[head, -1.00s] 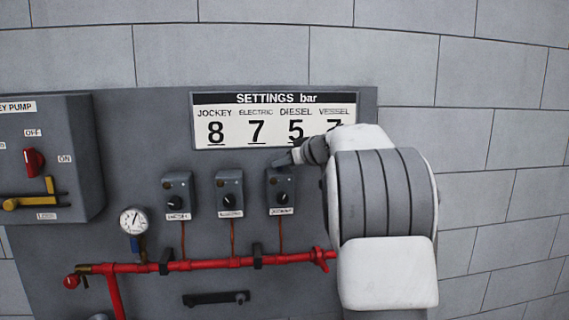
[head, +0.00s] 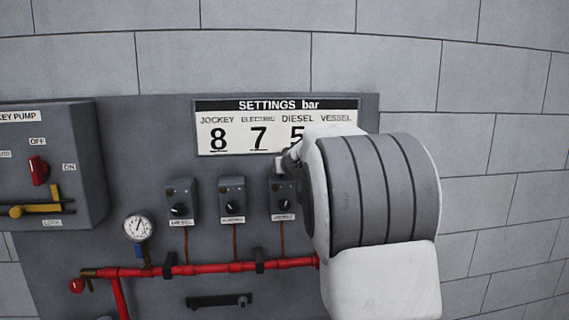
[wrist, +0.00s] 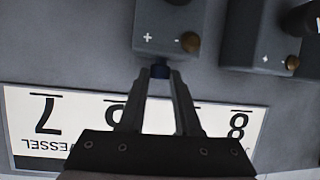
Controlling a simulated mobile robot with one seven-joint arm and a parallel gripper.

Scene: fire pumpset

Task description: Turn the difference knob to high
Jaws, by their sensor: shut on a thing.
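My gripper (wrist: 160,80) is shut on a small dark blue knob (wrist: 160,71) at the top end of the rightmost switch box, seen upside down in the wrist view. That grey box (wrist: 150,32) has "+" and "-" marks and a brass knob (wrist: 190,42) on its face. In the head view this box (head: 283,190), with a label that seems to read JOCKEY, hangs below the settings board. My gripper's tips lie at its top there, largely hidden by my wrist. No "difference" or "high" lettering is readable.
Two similar switch boxes, the middle one (head: 232,186) and the left one (head: 181,188), stand close by. The settings board (head: 225,149) is just above. A red pipe (head: 205,269) runs below, with a gauge (head: 138,228) and the jockey pump panel (head: 85,150) at left.

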